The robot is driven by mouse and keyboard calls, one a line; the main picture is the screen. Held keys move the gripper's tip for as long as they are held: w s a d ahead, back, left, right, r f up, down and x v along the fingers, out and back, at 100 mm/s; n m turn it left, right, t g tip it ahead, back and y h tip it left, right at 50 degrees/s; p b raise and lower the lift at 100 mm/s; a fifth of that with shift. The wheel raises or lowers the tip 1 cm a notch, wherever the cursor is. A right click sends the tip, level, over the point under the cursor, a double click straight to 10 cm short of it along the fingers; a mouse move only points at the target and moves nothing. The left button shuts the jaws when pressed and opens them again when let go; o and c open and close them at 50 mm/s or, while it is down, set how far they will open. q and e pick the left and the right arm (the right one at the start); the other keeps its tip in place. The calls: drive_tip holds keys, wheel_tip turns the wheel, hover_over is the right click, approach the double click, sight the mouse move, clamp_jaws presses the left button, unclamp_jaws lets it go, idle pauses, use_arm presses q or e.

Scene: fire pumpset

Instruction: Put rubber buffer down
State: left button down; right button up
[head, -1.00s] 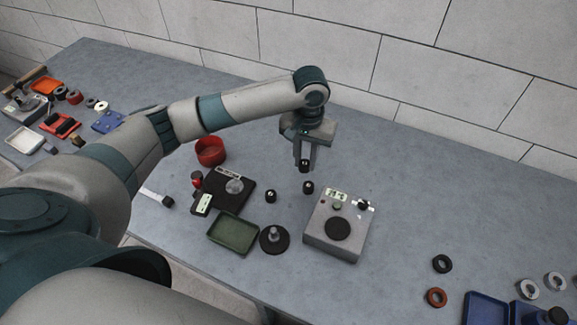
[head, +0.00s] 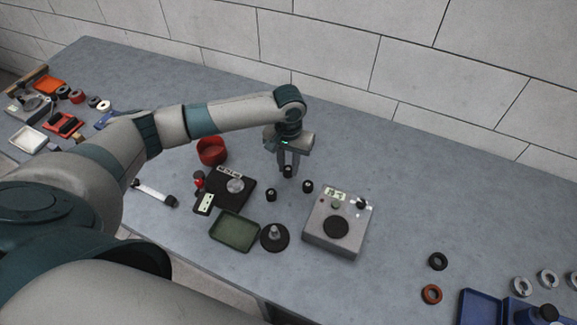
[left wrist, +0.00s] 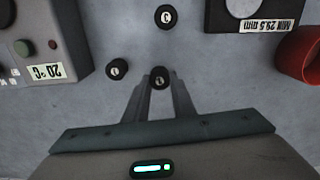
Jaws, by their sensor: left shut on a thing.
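My left gripper (head: 288,172) is shut on a small black cylindrical rubber buffer (left wrist: 159,78), holding it between its fingertips with the fingers pointing down at the bench. Two similar black buffers stand on the bench near it. One buffer (head: 271,195) is in front and slightly left in the head view, and the other buffer (head: 308,187) is to the right. They also show in the left wrist view, marked with light digits too small to read surely. Whether the held buffer touches the bench I cannot tell. My right gripper is not in view.
A grey tester (head: 338,240) with a "20 °C" label stands right of the buffers. A black gauge block (head: 226,190), red bowl (head: 211,151), green tray (head: 234,232) and black disc with a knob (head: 275,238) stand left and in front. The bench behind the gripper is clear.

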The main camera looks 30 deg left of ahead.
use_arm(q)
drive_tip(key=shift+f, duration=0.65)
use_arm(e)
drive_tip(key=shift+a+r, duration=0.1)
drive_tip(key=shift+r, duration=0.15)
use_arm(q)
drive_tip(key=shift+f, duration=0.1)
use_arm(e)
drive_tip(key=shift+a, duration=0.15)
use_arm(q)
drive_tip(key=c, duration=1.5)
unclamp_jaws()
